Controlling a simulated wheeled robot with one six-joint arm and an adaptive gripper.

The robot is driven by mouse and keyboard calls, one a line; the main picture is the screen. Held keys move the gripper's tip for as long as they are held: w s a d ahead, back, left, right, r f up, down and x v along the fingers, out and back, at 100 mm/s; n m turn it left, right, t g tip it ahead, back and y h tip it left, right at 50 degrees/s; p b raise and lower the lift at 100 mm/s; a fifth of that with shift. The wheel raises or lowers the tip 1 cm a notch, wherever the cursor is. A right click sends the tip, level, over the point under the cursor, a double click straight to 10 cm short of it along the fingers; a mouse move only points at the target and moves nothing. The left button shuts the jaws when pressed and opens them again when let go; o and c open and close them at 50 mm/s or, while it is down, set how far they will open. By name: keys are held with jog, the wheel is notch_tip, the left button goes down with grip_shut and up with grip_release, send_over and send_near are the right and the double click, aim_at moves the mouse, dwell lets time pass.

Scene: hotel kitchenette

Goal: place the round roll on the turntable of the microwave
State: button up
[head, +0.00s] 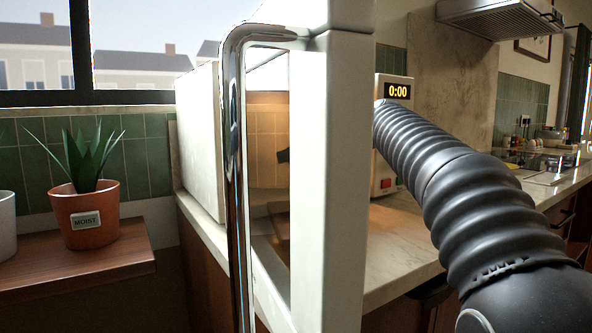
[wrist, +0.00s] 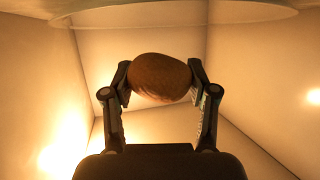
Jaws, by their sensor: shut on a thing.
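My gripper (wrist: 160,85) is shut on the round roll (wrist: 160,77), a brown, rounded bun held between both fingertips in the wrist view. It is inside the lit, pale cavity of the microwave (wrist: 240,80). A clear disc, the turntable (wrist: 225,14), shows along the top edge of the wrist view. A gap shows between its rim and the roll in the picture; the true distance is hard to tell. In the head view the microwave (head: 397,91) reads 0:00, and its open door (head: 342,170) hides my gripper and the roll.
The open door with its chrome handle (head: 236,170) stands close in front, left of my arm. A marble counter (head: 400,255) runs below the microwave. A potted plant (head: 88,215) sits on a wooden shelf (head: 100,262) at left. A range hood (head: 500,17) and hob are at right.

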notch_tip(320, 180, down, 2)
jog(key=shift+f, duration=0.25)
jog(key=shift+w+a+f, duration=0.1)
jog(key=shift+w+f, duration=0.05)
jog(key=shift+f, duration=0.15)
jog(key=shift+f+b, duration=0.2)
jog(key=shift+b, duration=0.1)
jog(key=o, duration=1.1)
jog(key=shift+o, duration=0.2)
jog(key=shift+r, duration=0.15)
jog(key=shift+r+p, duration=0.2)
jog(key=shift+p, duration=0.15)
jog(key=b+v, duration=0.1)
jog(key=v, duration=1.1)
jog(key=shift+b, duration=0.3)
